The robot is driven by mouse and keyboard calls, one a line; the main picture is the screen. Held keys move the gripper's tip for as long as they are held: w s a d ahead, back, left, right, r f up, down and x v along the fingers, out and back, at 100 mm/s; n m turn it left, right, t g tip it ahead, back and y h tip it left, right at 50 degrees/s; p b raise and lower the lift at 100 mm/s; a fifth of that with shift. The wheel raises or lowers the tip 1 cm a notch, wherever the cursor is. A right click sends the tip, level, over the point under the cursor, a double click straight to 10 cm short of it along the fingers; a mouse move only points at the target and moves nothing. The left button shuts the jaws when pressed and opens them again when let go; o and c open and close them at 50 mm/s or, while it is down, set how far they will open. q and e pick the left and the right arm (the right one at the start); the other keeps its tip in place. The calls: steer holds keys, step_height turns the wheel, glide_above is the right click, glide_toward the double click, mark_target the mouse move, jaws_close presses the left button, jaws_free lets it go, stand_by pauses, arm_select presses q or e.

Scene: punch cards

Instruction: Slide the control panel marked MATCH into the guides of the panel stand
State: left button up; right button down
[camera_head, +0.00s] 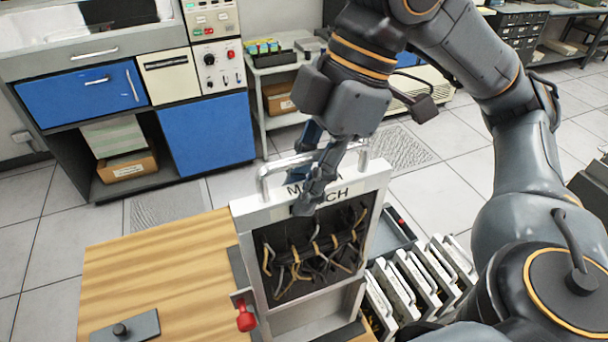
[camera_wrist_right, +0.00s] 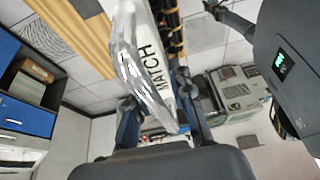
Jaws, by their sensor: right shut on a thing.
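The MATCH control panel (camera_head: 242,208) is a grey frame with bundled wires inside and a bar handle on top. It stands upright in the head view. My right gripper (camera_head: 312,192) is shut on its handle from above and covers part of the label. The right wrist view shows the MATCH lettering (camera_wrist_right: 152,68) beside the right gripper's fingers (camera_wrist_right: 160,110). The panel stand (camera_head: 240,270) is at the panel's lower part, at the table's right side. I cannot tell how far the panel sits in the guides.
A red knob (camera_head: 245,318) sits on a bracket left of the panel. A grey plate with a black knob (camera_head: 122,329) lies on the wooden table (camera_head: 160,265), which is otherwise clear. Several panels with handles (camera_head: 400,285) stand in a row to the right.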

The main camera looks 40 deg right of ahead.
mark_target(318, 249)
step_height(318, 249, down, 3)
steer(key=shift+f+b, duration=0.1)
steer(key=shift+b, duration=0.7)
steer(key=shift+p, duration=0.85)
stand_by(0.5)
steer(key=shift+f+b, duration=1.9)
steer(key=shift+f, duration=1.6)
steer(key=shift+s+p, duration=0.15)
steer(key=shift+p, duration=0.3)
steer(key=shift+f, duration=0.1)
